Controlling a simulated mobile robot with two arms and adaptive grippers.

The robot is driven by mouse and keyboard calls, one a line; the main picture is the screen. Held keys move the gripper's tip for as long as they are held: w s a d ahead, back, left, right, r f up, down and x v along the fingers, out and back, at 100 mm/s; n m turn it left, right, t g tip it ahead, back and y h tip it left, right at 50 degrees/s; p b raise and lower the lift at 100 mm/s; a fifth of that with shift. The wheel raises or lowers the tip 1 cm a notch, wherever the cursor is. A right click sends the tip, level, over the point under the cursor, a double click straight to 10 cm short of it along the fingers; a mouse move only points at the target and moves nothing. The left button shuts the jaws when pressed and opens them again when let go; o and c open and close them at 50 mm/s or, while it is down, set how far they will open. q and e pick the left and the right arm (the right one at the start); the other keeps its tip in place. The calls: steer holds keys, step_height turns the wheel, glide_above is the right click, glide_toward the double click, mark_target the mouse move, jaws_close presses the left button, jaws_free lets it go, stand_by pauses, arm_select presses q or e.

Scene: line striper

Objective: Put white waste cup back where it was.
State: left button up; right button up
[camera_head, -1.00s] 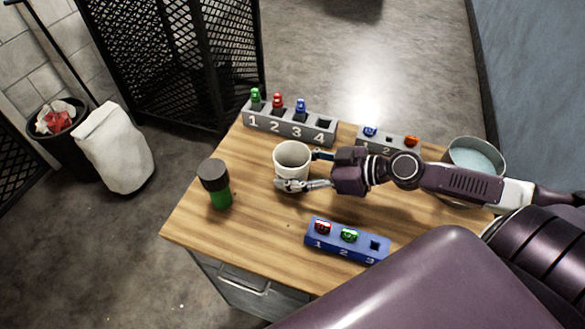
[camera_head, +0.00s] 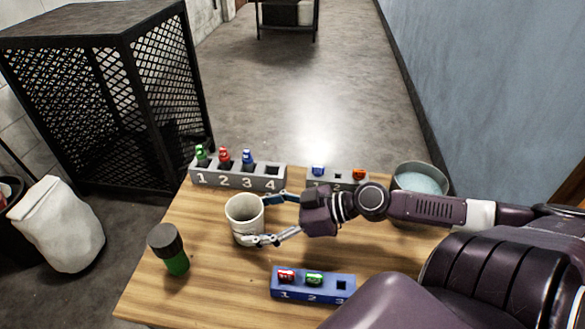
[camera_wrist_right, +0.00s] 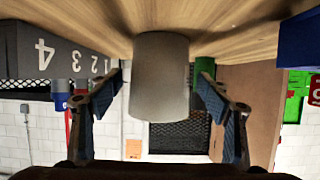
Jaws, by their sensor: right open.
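The white waste cup (camera_head: 243,226) stands upright on the wooden table (camera_head: 210,290), left of my right gripper (camera_head: 262,220). The gripper is open, with one finger at the cup's far side and one at its near side. In the right wrist view, which is upside down, the cup (camera_wrist_right: 160,85) sits between the two spread fingers (camera_wrist_right: 159,80). I cannot tell whether a fingertip touches it. My left gripper is not in view.
A grey numbered rack (camera_head: 238,180) and a smaller grey rack (camera_head: 337,180) stand behind the cup. A blue rack (camera_head: 312,285) lies in front, a green bottle with a dark lid (camera_head: 168,250) at left, and a round bowl (camera_head: 420,180) behind my right arm.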

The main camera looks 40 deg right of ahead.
steer(key=v, duration=0.9)
stand_by(0.3)
